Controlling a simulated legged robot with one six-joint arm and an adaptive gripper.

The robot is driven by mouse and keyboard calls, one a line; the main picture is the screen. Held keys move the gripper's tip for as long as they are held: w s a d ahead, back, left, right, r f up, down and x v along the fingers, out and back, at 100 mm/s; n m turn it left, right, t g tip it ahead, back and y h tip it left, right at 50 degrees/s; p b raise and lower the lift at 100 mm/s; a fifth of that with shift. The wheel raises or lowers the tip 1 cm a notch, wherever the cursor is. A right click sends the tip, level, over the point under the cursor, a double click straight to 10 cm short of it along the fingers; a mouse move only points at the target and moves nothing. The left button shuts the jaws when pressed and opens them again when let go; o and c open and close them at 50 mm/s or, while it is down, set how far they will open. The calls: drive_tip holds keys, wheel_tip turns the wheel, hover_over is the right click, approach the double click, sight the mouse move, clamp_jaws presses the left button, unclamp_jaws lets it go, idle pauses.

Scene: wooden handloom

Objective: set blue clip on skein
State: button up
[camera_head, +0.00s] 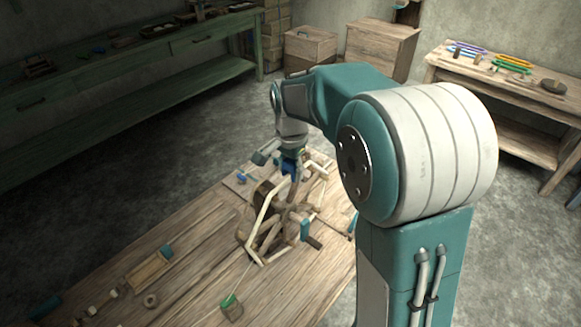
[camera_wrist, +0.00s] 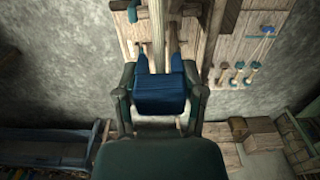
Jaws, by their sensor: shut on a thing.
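My gripper (camera_head: 287,168) is shut on a blue clip (camera_head: 291,160), above the wooden winding frame (camera_head: 262,231) on the bench. In the wrist view, the jaws of my gripper (camera_wrist: 160,100) hold the blue body of the clip (camera_wrist: 160,94) from both sides. Its two prongs point away from me and spread apart. A pale band (camera_wrist: 157,28), which looks like the skein or an arm of the frame, runs between the prongs in the picture. I cannot tell whether the clip touches it. In the head view, cream strands or arms cross the frame, partly hidden by my arm.
The wooden bench (camera_head: 190,262) holds a wooden tray (camera_head: 150,270), a small ring (camera_head: 150,300) and a green-rimmed cup (camera_head: 231,306). A side table (camera_head: 470,66) with coloured tools stands at the back right. A long green workbench (camera_head: 130,55) lines the left wall.

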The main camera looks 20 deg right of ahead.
sight(291, 161)
drive_tip(key=shift+f, duration=1)
drive_tip(key=o, duration=0.8)
drive_tip(key=shift+o, duration=0.2)
drive_tip(key=shift+o, duration=0.5)
drive_tip(key=shift+r, duration=3.5)
